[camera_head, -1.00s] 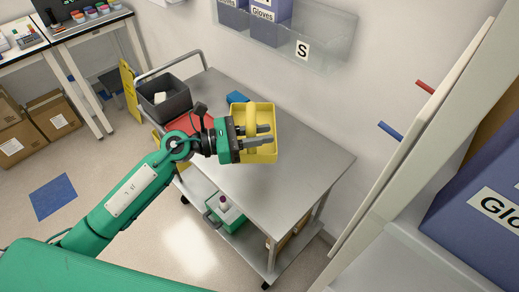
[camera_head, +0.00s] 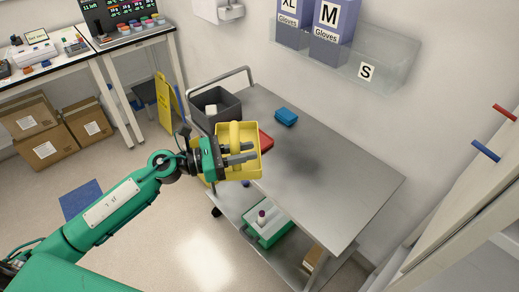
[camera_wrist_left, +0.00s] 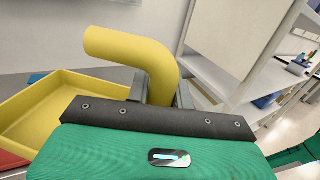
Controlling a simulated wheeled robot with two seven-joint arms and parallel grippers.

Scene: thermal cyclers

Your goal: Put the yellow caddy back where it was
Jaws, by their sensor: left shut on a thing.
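The yellow caddy (camera_head: 248,168) is a shallow open tray with a thick raised handle. My left gripper (camera_head: 240,153) is shut on its handle, and the caddy hangs over the left edge of the steel cart (camera_head: 330,170). In the left wrist view the bent yellow handle (camera_wrist_left: 135,50) rises between the grey fingers, with the caddy's tray (camera_wrist_left: 60,105) to the left; the tray looks empty where it shows. My right gripper is not in view.
On the cart are a grey bin (camera_head: 222,108), a red item (camera_head: 266,141) partly hidden by the caddy, and a blue block (camera_head: 286,117). Its middle and right top are clear. A green box (camera_head: 267,225) sits on the lower shelf. Lab benches (camera_head: 80,55) stand at back left.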

